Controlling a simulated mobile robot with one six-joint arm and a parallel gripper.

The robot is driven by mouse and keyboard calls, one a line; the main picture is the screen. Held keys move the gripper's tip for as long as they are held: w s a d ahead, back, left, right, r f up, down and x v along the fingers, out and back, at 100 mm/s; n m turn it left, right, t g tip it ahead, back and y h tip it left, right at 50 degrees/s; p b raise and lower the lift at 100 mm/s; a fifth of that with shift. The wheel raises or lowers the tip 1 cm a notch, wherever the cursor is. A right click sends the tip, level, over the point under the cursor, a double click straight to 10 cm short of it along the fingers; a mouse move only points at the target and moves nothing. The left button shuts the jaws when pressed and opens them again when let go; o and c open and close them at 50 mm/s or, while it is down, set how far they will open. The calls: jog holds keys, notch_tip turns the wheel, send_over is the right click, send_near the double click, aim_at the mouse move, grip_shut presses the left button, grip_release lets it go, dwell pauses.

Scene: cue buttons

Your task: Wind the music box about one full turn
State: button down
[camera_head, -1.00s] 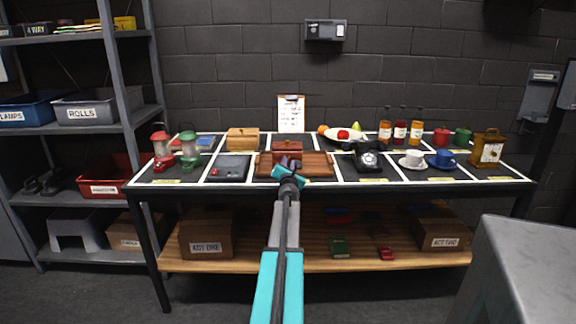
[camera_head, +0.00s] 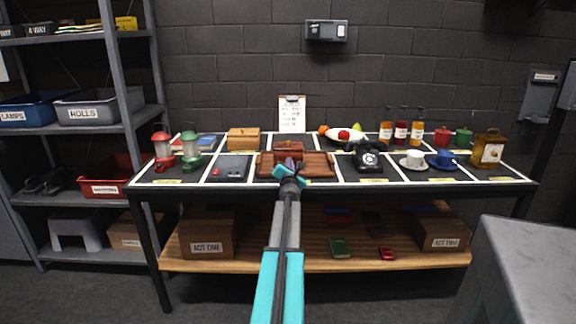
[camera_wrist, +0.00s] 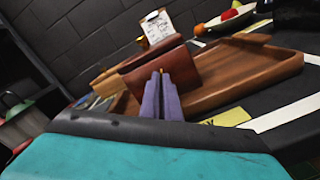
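The music box looks to be the small red-brown wooden box (camera_head: 289,148) at the middle of the table, at the back of a brown wooden tray (camera_head: 318,166). In the wrist view the box (camera_wrist: 184,66) stands straight ahead, with the tray (camera_wrist: 235,75) to its right. My gripper (camera_head: 289,164) is right in front of the box. In the wrist view its two purple fingers (camera_wrist: 160,76) are close together against the box's front. A small brass-coloured bit, seemingly the winding key, shows between the tips; most of it is hidden.
A grey-topped device (camera_head: 232,168) lies left of the tray and a black telephone (camera_head: 369,159) right of it. A tan box (camera_head: 243,139) and a clipboard (camera_head: 292,115) stand behind. A grey cabinet (camera_head: 525,265) is at front right.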

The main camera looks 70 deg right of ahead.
jog(key=m+p, duration=0.1)
jog(key=m, duration=0.4)
jog(key=shift+s+m, duration=0.15)
jog(key=shift+m, duration=0.25)
jog(key=m+p, duration=0.1)
jog(key=m, duration=0.4)
jog(key=shift+f, duration=0.15)
jog(key=m+p, duration=0.3)
jog(key=m, duration=0.3)
jog(key=shift+m, duration=0.4)
jog(key=m+p, duration=0.3)
jog(key=m, duration=0.2)
jog(key=shift+f, duration=0.15)
jog(key=c, duration=2)
grip_release()
jog(key=shift+a, duration=0.15)
